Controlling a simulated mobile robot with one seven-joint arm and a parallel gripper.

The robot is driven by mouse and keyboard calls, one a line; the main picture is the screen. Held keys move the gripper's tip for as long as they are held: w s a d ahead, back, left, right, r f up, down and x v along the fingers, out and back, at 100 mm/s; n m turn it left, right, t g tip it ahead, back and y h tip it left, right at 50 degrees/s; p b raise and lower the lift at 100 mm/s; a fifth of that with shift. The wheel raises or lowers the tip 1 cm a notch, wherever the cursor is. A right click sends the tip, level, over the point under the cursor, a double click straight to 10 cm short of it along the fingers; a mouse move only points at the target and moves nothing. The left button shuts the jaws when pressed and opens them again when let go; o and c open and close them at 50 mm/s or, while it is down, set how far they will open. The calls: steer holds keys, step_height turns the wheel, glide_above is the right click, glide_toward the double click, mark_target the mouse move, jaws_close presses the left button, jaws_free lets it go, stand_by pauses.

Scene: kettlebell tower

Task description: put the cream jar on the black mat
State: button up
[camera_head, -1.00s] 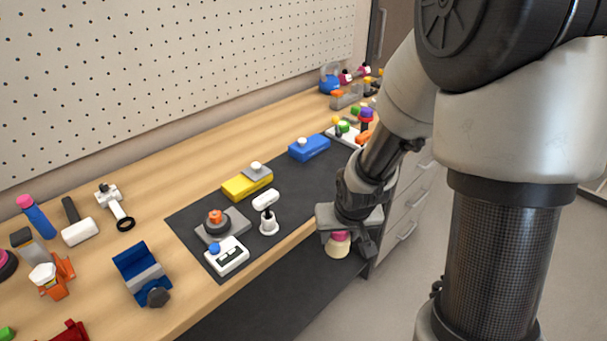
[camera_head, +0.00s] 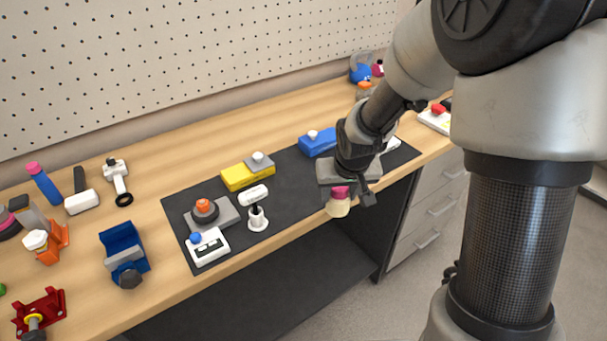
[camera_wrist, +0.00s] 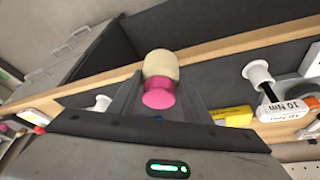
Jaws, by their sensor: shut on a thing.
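The cream jar (camera_head: 338,208) has a cream body and a pink lid. My gripper (camera_head: 342,186) is shut on it by the lid, and the body hangs below the fingers. In the wrist view the jar (camera_wrist: 161,66) sits between the two fingers (camera_wrist: 157,92). In the head view it appears at the front edge of the bench. The black mat (camera_head: 290,182) lies on the bench with several things on it. I cannot tell whether the jar is over the mat or just in front of it.
On the mat stand a white upright tool (camera_head: 257,215), a white box with a blue knob (camera_head: 207,246), a grey base with an orange knob (camera_head: 207,212), a yellow block (camera_head: 240,178) and a blue block (camera_head: 318,143). Bare mat shows between the white tool and my gripper.

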steer(key=w+a+r+n, duration=0.2)
steer(key=w+a+r, duration=0.55)
steer(key=a, duration=0.45)
glide_above(291, 198)
steer(key=shift+y, duration=0.4)
step_height(291, 198, down, 10)
steer(key=shift+f+b, duration=0.2)
steer(key=shift+b, duration=0.15)
steer(key=shift+f, duration=0.15)
steer(key=o, duration=1.1)
steer(key=shift+o, duration=0.2)
